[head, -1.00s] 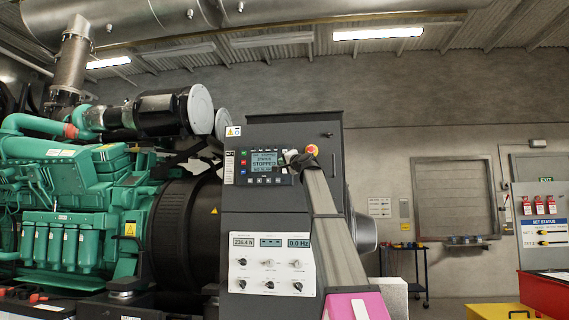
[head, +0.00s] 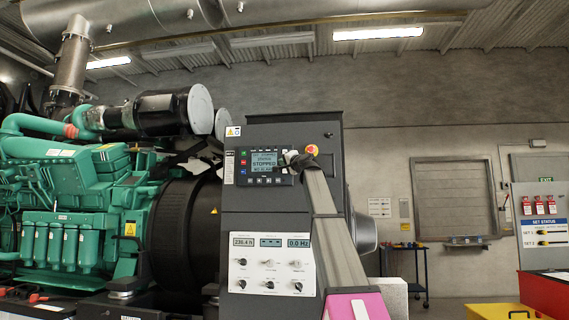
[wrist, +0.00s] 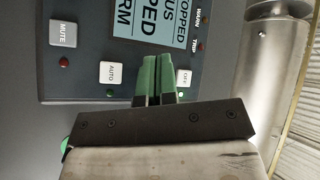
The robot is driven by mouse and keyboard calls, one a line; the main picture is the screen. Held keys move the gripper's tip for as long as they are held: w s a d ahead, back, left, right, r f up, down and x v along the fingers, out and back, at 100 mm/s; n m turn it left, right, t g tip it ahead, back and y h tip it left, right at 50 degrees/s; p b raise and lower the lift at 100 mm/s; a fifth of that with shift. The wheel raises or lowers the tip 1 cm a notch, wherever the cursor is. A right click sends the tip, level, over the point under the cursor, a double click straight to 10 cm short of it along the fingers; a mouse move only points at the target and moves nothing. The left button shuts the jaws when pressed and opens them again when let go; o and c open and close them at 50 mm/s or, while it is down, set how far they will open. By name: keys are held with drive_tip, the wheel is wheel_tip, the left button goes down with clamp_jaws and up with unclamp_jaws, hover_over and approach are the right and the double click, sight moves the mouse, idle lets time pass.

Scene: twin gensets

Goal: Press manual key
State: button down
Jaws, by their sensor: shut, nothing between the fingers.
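The control panel (head: 265,167) on the dark genset cabinet has a display reading STOPPED. In the wrist view, its display (wrist: 165,22) shows turned sideways. Below it is a row of pale keys: the MUTE key (wrist: 63,34), the AUTO key (wrist: 113,73) and a partly covered key (wrist: 184,77) that seems to read OFF. My gripper (wrist: 157,62) is shut and empty, its green fingertips over the panel between the AUTO key and that partly covered key. The fingers hide what lies behind them; no manual key label is visible. Contact cannot be told. In the head view my gripper (head: 284,163) is at the panel's right side.
A red emergency stop button (head: 312,150) sits on the cabinet right of the panel. Below is a white plate (head: 270,262) with meters and knobs. The green engine (head: 75,210) stands at left. A blue trolley (head: 408,270) and red box (head: 550,292) are at right.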

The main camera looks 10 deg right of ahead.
drive_tip(key=shift+w+d, duration=0.1)
drive_tip(key=shift+w, duration=0.25)
idle(0.4)
drive_tip(key=shift+s, duration=0.15)
drive_tip(key=shift+s+a, duration=0.3)
drive_tip(key=shift+s, duration=0.45)
drive_tip(key=s, duration=0.2)
drive_tip(key=s+a, duration=0.1)
drive_tip(key=s, duration=0.2)
drive_tip(key=shift+s+a, duration=0.35)
drive_tip(key=shift+a, duration=0.05)
idle(0.7)
